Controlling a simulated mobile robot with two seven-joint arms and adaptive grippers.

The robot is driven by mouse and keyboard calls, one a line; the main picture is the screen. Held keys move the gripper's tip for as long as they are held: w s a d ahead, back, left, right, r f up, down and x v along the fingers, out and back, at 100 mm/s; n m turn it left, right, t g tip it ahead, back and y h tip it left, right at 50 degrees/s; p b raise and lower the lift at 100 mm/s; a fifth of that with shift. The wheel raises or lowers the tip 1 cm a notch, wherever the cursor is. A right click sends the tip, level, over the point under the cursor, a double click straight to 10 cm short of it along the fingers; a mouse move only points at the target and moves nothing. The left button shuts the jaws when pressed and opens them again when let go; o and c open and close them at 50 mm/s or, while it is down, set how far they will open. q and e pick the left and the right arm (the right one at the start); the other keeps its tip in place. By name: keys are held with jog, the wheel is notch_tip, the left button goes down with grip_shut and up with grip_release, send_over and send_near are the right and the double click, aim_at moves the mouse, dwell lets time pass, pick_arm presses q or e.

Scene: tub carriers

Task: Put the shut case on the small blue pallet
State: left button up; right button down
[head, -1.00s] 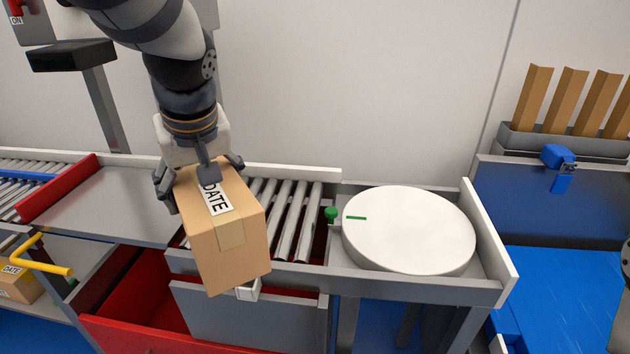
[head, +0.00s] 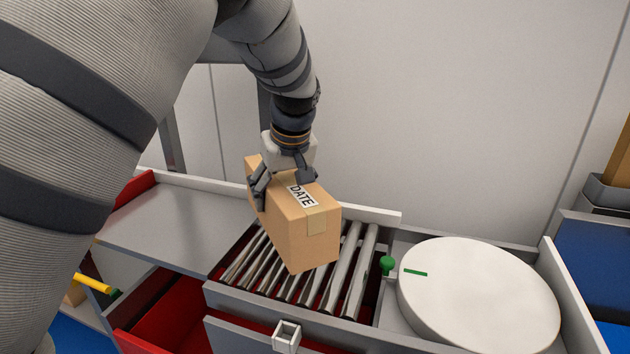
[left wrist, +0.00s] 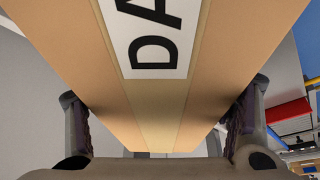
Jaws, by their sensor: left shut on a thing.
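The shut case is a brown cardboard box (head: 305,238) with a tape strip and a white DATE label. My left gripper (head: 285,185) is shut on it, with a finger on each side. The case hangs tilted over the roller section, and I cannot tell how far above the rollers it is. In the left wrist view the case (left wrist: 225,60) fills the middle between both fingers. The small blue pallet cannot be made out in the views now. My right gripper is not in view.
Metal rollers (head: 355,270) lie under the case. To their right are a green knob (head: 387,264) and a white round turntable (head: 480,290). A grey shelf (head: 170,222) lies to the left. A red bin (head: 165,310) and a grey front panel are below.

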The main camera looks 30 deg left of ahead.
pick_arm(q)
jog(key=shift+w+a+f, duration=0.55)
jog(key=shift+w+f, duration=0.25)
jog(key=shift+w, duration=0.05)
jog(key=shift+w+a+f, duration=0.1)
jog(key=shift+f, duration=0.8)
jog(key=shift+w+a+f, duration=0.1)
jog(key=shift+f, duration=0.75)
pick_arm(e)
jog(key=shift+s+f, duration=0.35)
pick_arm(q)
jog(key=shift+f, duration=0.1)
jog(key=o, duration=1.9)
jog(key=shift+s+d+f, duration=0.1)
jog(key=shift+s, duration=0.05)
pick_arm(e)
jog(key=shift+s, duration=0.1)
pick_arm(q)
jog(key=shift+o, duration=0.2)
